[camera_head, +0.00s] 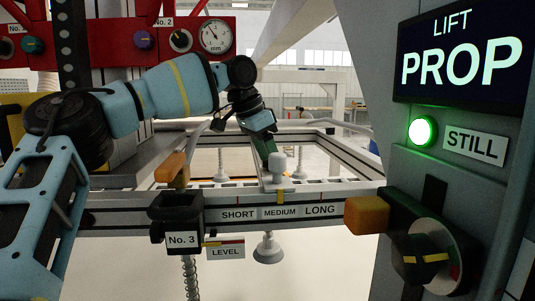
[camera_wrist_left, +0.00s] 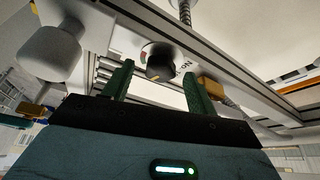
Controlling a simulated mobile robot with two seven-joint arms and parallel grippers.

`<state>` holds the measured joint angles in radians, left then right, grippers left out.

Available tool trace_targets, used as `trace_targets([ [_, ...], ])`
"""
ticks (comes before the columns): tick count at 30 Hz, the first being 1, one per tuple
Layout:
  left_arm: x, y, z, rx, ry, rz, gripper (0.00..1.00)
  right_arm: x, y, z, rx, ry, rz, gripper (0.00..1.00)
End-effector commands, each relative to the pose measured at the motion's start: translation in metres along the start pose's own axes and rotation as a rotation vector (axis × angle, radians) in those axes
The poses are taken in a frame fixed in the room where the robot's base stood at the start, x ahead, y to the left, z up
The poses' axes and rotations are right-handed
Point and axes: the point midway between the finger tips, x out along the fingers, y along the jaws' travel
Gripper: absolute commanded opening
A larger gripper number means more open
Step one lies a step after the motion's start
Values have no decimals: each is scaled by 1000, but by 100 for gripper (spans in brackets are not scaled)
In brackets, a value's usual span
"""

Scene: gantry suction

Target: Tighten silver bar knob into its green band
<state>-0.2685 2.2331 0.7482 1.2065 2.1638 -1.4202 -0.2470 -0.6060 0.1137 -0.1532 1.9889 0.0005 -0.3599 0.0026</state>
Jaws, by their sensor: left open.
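In the left wrist view a black knob (camera_wrist_left: 160,66) with a yellow pointer mark sits on the silver bar (camera_wrist_left: 140,30). A round plate behind it shows some red and green; the pointer's place against the green band is too small to read. My left gripper (camera_wrist_left: 160,86) has its two green fingers apart, with the knob seen between them and nothing held. In the head view my left gripper (camera_head: 266,152) points down above the silver bar (camera_head: 330,205), beside a grey post (camera_head: 278,168). I cannot make out the knob's dial there. My right gripper is out of view.
A black No. 3 block (camera_head: 178,222) with an orange handle (camera_head: 170,166) is on the bar, left of the gripper. A suction cup (camera_head: 268,248) hangs below. A larger black knob (camera_head: 425,258) and a lift panel (camera_head: 465,60) stand at right; a red panel (camera_head: 110,40) at left.

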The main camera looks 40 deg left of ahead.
Motion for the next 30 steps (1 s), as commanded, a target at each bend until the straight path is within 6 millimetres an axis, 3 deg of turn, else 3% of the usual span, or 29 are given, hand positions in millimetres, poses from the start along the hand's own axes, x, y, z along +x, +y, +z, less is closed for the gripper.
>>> trace_targets([
  [7, -10, 0, 0, 0, 0, -1, 57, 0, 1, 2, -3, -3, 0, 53],
  [15, -53, 0, 0, -1, 2, -1, 57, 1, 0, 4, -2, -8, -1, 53],
  [21, -74, 0, 0, 0, 2, -1, 57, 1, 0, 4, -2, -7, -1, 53],
  [30, -78, 0, 0, 0, 0, 0, 57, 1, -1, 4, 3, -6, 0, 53],
])
